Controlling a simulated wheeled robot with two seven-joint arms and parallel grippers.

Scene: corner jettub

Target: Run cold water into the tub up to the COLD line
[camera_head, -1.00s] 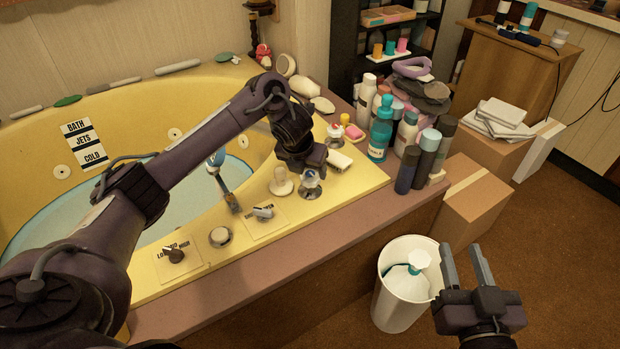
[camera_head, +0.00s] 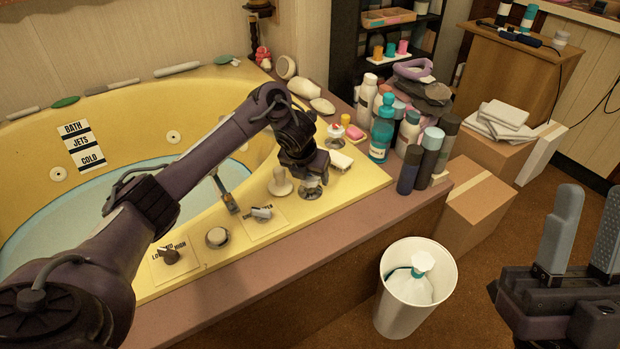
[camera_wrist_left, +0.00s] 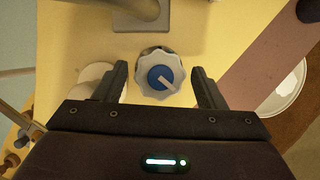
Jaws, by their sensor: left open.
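The yellow corner tub (camera_head: 215,85) holds pale blue water (camera_head: 40,222). Its surface lies below the COLD label (camera_head: 91,160), the lowest of three labels on the inner wall. My left gripper (camera_head: 308,176) is above the tub's deck, over a fluted tap knob (camera_head: 310,189) that it partly hides. In the left wrist view the knob, with a blue centre and a pale mark (camera_wrist_left: 160,78), sits between the open fingers (camera_wrist_left: 162,88), with gaps at both sides. My right gripper (camera_head: 585,235) is open and empty at the right edge. No water stream is visible.
A cream knob (camera_head: 280,182), a lever (camera_head: 262,213) and a dark dial (camera_head: 169,256) are on the deck nearby. Several bottles (camera_head: 383,138) crowd the right corner. A white bin (camera_head: 418,290) and a cardboard box (camera_head: 475,207) stand on the floor.

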